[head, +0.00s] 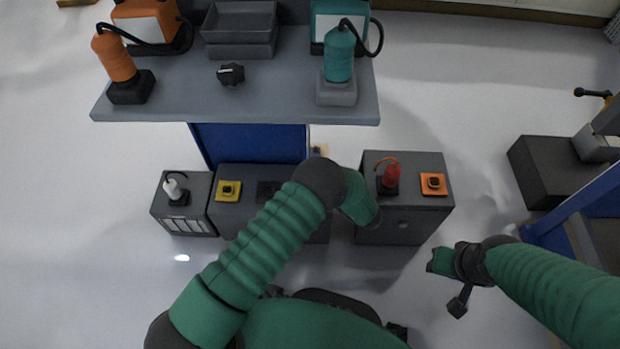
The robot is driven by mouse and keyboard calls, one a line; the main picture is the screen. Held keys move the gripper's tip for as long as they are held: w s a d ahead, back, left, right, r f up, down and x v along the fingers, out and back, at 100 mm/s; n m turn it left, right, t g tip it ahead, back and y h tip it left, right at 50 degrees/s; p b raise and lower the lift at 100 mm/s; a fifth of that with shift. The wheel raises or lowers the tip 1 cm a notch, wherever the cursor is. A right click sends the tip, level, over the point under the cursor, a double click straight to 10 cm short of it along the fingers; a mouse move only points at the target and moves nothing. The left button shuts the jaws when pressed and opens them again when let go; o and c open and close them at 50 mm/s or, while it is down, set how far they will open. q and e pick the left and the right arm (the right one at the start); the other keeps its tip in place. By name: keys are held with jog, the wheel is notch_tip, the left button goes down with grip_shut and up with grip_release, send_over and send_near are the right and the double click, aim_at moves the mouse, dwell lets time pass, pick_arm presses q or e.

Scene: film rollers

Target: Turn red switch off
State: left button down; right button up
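A red switch-like part (391,176) stands on a small dark base on top of the right grey box (405,222). My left arm reaches across from the lower left, and its green gripper end (361,203) is beside the left edge of that box, just left of and below the red part. I cannot see a gap between its fingers or anything held. My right gripper (443,262) is below and to the right of the box, over the floor, apart from the red part. Its finger opening is too small to tell.
An orange square button (433,184) is right of the red part. A yellow square button (228,190) and a white part (173,188) sit on the left boxes. A grey table (280,98) with orange and teal devices stands behind. Open floor lies around the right gripper.

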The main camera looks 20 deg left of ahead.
pick_arm(q)
jog(key=shift+w+r, duration=0.1)
jog(key=shift+r, duration=0.05)
dwell(0.4)
jog(key=c, duration=1.4)
grip_release()
jog(key=shift+o, duration=0.2)
